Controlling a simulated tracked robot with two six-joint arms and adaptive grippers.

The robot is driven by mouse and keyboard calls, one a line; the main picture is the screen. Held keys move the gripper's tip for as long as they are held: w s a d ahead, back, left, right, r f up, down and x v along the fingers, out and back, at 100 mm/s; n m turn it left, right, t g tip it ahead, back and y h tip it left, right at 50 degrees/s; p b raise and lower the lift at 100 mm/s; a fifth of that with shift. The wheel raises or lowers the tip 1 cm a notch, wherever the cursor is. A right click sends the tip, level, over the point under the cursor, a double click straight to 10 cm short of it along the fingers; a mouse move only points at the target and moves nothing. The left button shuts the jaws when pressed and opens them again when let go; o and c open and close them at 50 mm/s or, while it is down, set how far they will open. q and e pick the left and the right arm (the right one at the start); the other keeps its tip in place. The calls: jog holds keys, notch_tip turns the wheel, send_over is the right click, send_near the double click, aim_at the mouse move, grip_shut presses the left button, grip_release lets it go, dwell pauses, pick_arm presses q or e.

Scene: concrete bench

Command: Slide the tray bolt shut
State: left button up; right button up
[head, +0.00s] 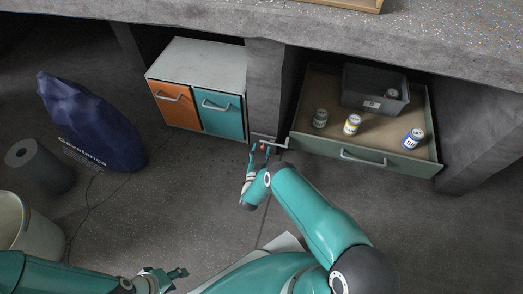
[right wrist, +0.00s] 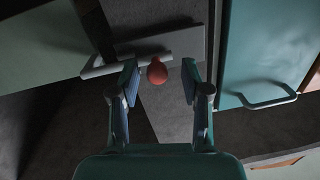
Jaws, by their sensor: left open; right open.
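The tray bolt (head: 270,139) is a pale metal bar on the foot of the grey pillar, between the cabinet and the pulled-out drawer. Its red round knob (right wrist: 157,71) shows in the right wrist view, with the light rod (right wrist: 100,69) running to the left behind it. My right gripper (right wrist: 158,80) is open, its two fingers on either side of the knob with gaps visible. In the head view, my right gripper (head: 258,150) is at the bolt. My left gripper (head: 169,278) is open and empty over the floor, far from the bolt.
The tray drawer (head: 385,160) stands open at right, holding a dark bin (head: 372,99) and several cans. The cabinet (head: 200,66) has an orange and a teal door, both with handles. A blue sack (head: 88,122), grey roll (head: 39,165) and pale bucket (head: 20,228) stand at left.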

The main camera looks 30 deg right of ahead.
jog(key=shift+d, duration=0.1)
jog(key=shift+c, duration=0.5)
jog(key=shift+s, duration=0.1)
grip_shut()
jog(key=shift+d, duration=0.15)
jog(key=shift+s+d+p, duration=0.6)
jog(key=shift+s+d, duration=0.45)
jog(key=shift+s, duration=0.2)
